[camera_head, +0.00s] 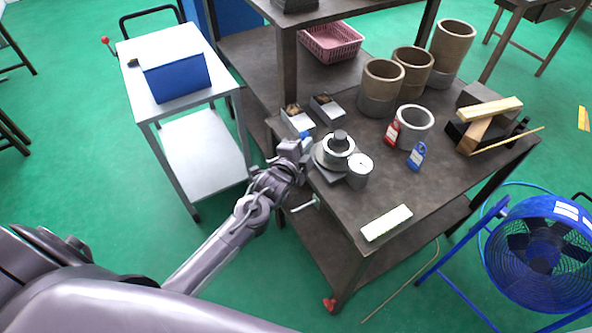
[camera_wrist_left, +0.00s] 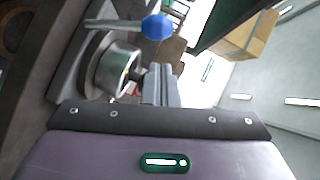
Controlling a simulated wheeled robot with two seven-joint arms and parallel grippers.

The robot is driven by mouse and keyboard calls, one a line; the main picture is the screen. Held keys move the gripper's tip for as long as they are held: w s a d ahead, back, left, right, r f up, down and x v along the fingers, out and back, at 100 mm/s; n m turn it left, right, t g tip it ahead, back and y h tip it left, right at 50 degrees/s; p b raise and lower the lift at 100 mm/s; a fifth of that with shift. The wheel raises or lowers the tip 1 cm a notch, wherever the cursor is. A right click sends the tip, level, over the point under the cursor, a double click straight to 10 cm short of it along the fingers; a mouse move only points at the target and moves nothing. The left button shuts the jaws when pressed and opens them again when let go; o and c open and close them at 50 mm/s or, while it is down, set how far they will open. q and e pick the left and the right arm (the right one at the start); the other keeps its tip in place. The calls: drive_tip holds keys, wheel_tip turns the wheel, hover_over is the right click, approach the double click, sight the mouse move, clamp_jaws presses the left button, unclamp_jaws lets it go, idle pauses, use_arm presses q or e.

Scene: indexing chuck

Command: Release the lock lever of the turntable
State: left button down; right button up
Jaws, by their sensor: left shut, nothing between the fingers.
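The turntable (camera_head: 322,160) is a round grey unit with a ringed chuck (camera_head: 338,148) on top, at the left edge of the dark workbench. Its lock lever ends in a blue knob (camera_head: 305,135). In the left wrist view the lever's metal arm (camera_wrist_left: 112,23) runs to the blue knob (camera_wrist_left: 157,27), above a silver cylinder (camera_wrist_left: 118,74). My left gripper (camera_head: 304,147) is beside the turntable, close to the knob. Its shut, empty fingers (camera_wrist_left: 160,72) point toward the knob, with a small gap appearing between them. My right gripper is not in view.
A white cart (camera_head: 147,103) stands left; a blue fan (camera_head: 540,250) stands right.

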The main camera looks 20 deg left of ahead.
use_arm(q)
drive_tip(key=s+d+r+n+g+b, duration=0.15)
drive_tip(key=s+n+g, duration=1.1)
drive_tip(key=s, duration=1.65)
wheel_tip(320, 180, down, 30)
drive_tip(key=s, duration=0.2)
drive_tip(key=s+a+f+g, duration=0.1)
drive_tip(key=s+a+f, duration=0.1)
drive_tip(key=s+f, duration=0.7)
drive_tip(key=s+a+f+g+y, duration=0.1)
drive_tip(key=s+a+f, duration=0.1)
drive_tip(key=s+f, duration=0.7)
drive_tip(key=shift+s+f, duration=0.35)
drive_tip(key=shift+s, duration=0.35)
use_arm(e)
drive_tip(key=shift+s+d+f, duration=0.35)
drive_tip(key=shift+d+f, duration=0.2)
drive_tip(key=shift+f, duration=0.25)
